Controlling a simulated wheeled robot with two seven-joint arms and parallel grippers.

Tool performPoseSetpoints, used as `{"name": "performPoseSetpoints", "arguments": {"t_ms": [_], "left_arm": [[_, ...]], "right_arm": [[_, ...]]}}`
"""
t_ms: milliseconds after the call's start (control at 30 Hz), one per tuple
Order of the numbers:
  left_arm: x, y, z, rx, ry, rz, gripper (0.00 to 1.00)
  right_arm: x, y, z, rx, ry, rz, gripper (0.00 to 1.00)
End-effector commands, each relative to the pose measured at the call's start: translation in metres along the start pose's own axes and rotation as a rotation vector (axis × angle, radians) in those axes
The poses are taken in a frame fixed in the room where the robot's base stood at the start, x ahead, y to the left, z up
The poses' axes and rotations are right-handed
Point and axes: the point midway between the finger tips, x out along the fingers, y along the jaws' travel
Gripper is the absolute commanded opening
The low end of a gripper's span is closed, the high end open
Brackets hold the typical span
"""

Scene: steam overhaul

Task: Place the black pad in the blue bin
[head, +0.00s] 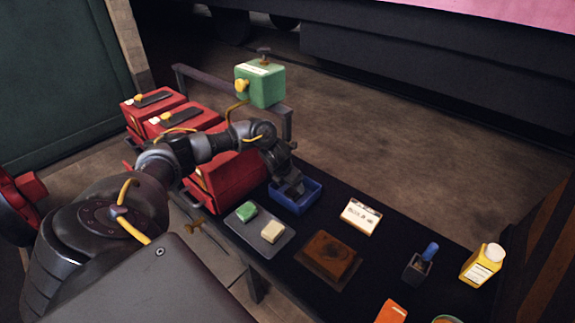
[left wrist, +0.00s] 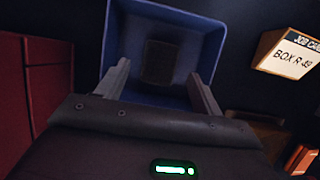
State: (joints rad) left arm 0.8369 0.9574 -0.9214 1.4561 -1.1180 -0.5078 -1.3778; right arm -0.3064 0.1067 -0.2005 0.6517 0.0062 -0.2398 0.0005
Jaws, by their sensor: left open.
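The blue bin (head: 306,200) stands on the dark bench top, just right of the red boxes. It also fills the upper middle of the left wrist view (left wrist: 190,27). A dark block, apparently the black pad (left wrist: 160,58), lies on the bin floor in the left wrist view. In the head view the pad is hidden. My left gripper (head: 289,189) is over the bin, pointing down. Its two fingers (left wrist: 159,72) are spread apart and empty, one to each side of the pad in the picture. My right gripper is in neither view.
A grey tray (head: 254,242) holds green and cream blocks. A brown plate (head: 329,256), a label card (head: 361,216), a dark holder (head: 417,268) with a blue item, and a yellow bottle (head: 482,266) stand rightward.

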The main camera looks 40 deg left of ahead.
Motion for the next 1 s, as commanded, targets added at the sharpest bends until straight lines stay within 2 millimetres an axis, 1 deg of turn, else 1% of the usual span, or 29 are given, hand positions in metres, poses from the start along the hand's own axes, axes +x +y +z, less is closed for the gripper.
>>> {"name": "performPoseSetpoints", "arguments": {"t_ms": [33,200,300,400,600,1000], "left_arm": [[-0.013,0.000,0.002,0.003,-0.004,0.000,0.67],[-0.048,0.000,0.001,0.003,-0.003,0.001,0.67],[-0.062,0.000,0.002,0.001,-0.004,-0.001,0.67],[-0.073,0.000,0.001,0.000,-0.003,-0.001,0.67],[-0.079,0.000,0.000,0.000,0.000,0.000,0.67],[-0.079,0.000,0.001,0.000,0.000,0.000,0.67]], "right_arm": [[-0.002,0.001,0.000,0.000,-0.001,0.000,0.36],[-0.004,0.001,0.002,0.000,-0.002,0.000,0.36],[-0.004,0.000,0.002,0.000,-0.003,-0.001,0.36],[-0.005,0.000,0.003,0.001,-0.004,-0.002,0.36],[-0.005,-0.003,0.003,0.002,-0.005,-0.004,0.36],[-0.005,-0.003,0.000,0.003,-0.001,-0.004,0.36]]}}
